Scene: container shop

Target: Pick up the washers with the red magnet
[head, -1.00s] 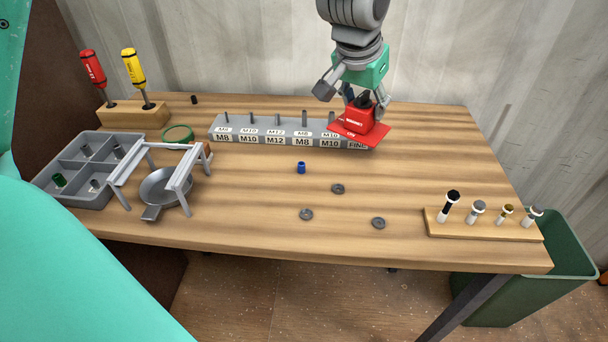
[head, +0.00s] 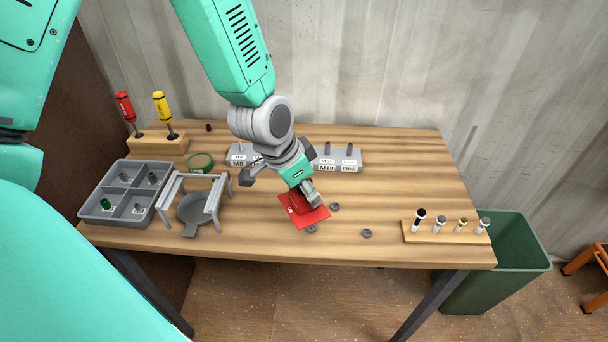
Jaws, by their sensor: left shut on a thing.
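My left gripper (head: 289,185) is shut on the red magnet (head: 296,213), a red block with a wide, flat red plate at its bottom. The plate is low over the middle of the table, slightly tilted. I cannot tell if it touches the wood. One grey washer (head: 311,229) lies at the plate's front edge, partly covered. A second washer (head: 335,207) lies just right of the plate. A third washer (head: 367,233) lies farther right and apart. My right gripper is not in view.
A grey labelled rack (head: 347,163) stands behind, partly hidden by my arm. A four-compartment tray (head: 87,212), a white stand (head: 165,200) over a grey dish (head: 190,209), and a screwdriver block (head: 160,146) are left. A wooden holder (head: 412,238) is right, beside a green bin (head: 512,268).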

